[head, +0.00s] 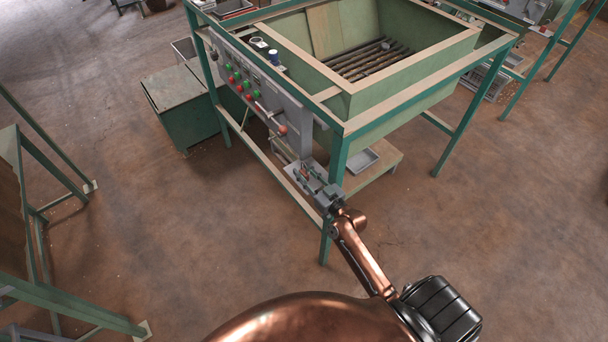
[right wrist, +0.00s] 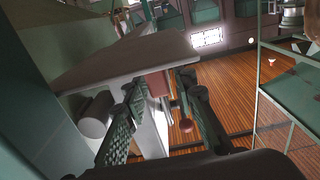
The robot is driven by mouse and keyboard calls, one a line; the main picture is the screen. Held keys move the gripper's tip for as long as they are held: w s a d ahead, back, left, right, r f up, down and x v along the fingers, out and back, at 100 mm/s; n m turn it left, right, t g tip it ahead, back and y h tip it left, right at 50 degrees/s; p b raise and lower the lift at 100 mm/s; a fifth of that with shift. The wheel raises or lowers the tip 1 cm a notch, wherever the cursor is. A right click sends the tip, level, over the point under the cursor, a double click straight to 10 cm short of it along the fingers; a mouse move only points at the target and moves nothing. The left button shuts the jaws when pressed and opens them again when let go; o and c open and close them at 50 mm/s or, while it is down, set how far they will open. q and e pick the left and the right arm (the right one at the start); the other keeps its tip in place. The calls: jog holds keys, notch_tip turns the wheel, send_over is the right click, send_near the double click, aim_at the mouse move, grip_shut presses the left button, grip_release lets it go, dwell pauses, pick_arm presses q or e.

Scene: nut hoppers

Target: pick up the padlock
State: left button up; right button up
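A small reddish-brown block, which looks like the padlock (right wrist: 158,84), shows in the right wrist view beside a grey metal plate. My right gripper (head: 307,174) is at the lower near corner of the grey control panel (head: 262,95) in the head view. In the right wrist view its two ribbed fingers (right wrist: 162,86) stand apart, one on each side of the block. I cannot tell whether either finger touches it. In the head view the padlock is too small and too hidden by the gripper to make out clearly. My left gripper is not in view.
The panel carries red and green buttons and levers with red knobs. It is mounted on a green-framed hopper (head: 400,110), whose front leg (head: 327,235) stands close to my right gripper. A green box (head: 183,105) is at the left. Open floor lies to the right.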

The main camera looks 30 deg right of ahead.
aim_at(304, 172)
grip_shut()
dwell(0.3)
jog(key=shift+r, duration=0.5)
notch_tip(304, 172, up, 2)
jog(key=shift+r+p, duration=0.2)
jog(key=shift+p, duration=0.3)
jog(key=s+a+r+p, duration=0.2)
jog(key=s+a+r, duration=0.5)
jog(key=s, duration=0.5)
notch_tip(304, 172, up, 3)
jog(key=shift+a+f, duration=0.15)
jog(key=shift+a, duration=0.05)
